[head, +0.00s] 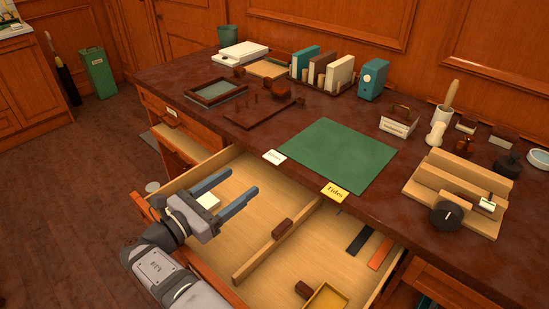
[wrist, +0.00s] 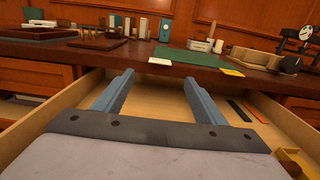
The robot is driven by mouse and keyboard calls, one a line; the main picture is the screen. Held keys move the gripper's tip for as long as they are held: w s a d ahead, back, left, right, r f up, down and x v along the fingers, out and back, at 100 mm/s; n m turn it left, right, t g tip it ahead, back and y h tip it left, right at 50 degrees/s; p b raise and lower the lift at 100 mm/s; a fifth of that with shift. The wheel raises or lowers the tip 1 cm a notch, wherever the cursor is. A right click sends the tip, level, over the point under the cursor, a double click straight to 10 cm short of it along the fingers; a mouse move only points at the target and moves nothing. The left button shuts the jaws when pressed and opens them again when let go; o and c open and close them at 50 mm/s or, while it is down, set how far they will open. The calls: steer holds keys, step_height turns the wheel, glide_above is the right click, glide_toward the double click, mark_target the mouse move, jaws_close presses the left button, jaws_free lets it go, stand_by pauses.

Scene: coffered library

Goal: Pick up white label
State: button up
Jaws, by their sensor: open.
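The white label (head: 274,157), with dark lettering, lies on the desk top at its front edge, by the left front corner of the green mat (head: 340,152). It also shows in the wrist view (wrist: 159,62), beyond and between the fingertips. A yellow label (head: 335,191) lies to its right. My gripper (head: 243,181) is open and empty over the left part of the open drawer, its blue fingers pointing toward the desk. The fingertips are short of the white label and apart from it. In the wrist view my gripper (wrist: 158,77) spans the label's width.
A wooden stepped stand (head: 455,190) is at right. Books (head: 305,62) and trays stand behind.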

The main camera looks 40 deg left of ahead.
glide_toward(270, 161)
steer(key=shift+w+a, duration=0.1)
steer(key=shift+w, duration=1.3)
steer(key=shift+w+p, duration=0.45)
steer(key=shift+w, duration=2.15)
steer(key=shift+c, duration=0.4)
steer(key=c, duration=1)
